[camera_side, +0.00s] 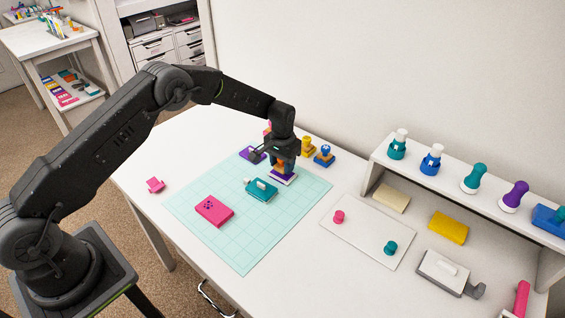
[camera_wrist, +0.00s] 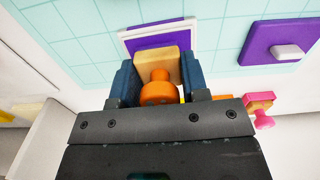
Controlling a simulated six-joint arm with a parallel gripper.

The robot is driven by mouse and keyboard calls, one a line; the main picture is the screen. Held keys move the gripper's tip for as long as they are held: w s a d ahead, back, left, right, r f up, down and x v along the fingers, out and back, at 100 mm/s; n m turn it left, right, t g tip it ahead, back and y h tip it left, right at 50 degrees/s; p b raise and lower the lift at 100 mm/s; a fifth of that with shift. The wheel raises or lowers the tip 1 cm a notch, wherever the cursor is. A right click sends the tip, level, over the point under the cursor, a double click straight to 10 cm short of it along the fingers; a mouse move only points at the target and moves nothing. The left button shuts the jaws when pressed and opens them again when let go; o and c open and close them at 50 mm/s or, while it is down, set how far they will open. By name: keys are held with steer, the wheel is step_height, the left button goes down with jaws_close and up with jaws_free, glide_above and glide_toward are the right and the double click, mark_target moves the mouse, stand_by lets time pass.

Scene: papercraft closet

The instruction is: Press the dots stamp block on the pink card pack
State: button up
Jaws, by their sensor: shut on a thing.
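The pink card pack (camera_side: 214,210) lies flat on the teal grid mat (camera_side: 243,262), with a small cluster of dark marks on its top. My gripper (camera_side: 283,162) is at the far right part of the mat, to the right of and beyond the pack. In the wrist view my gripper (camera_wrist: 158,78) is shut on a stamp block (camera_wrist: 172,62) with an orange knob and wooden body. Its printing face is hidden, so I cannot tell its pattern. A purple pad with a white rim (camera_wrist: 188,32) lies directly below it; I cannot tell whether they touch.
A teal piece with a white handle (camera_side: 261,190) lies between pack and gripper. A purple piece with a white handle (camera_side: 252,154) is beyond it. Yellow (camera_side: 306,146) and blue (camera_side: 324,156) stamps stand right of my gripper. A small pink block (camera_side: 155,185) sits left.

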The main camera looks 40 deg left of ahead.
steer(key=shift+f, duration=0.65)
stand_by(1.5)
steer(key=shift+r, duration=0.65)
steer(key=shift+f, duration=0.75)
stand_by(0.9)
steer(key=shift+r, duration=0.15)
steer(key=shift+r, duration=0.6)
steer(key=shift+f, duration=0.75)
stand_by(0.7)
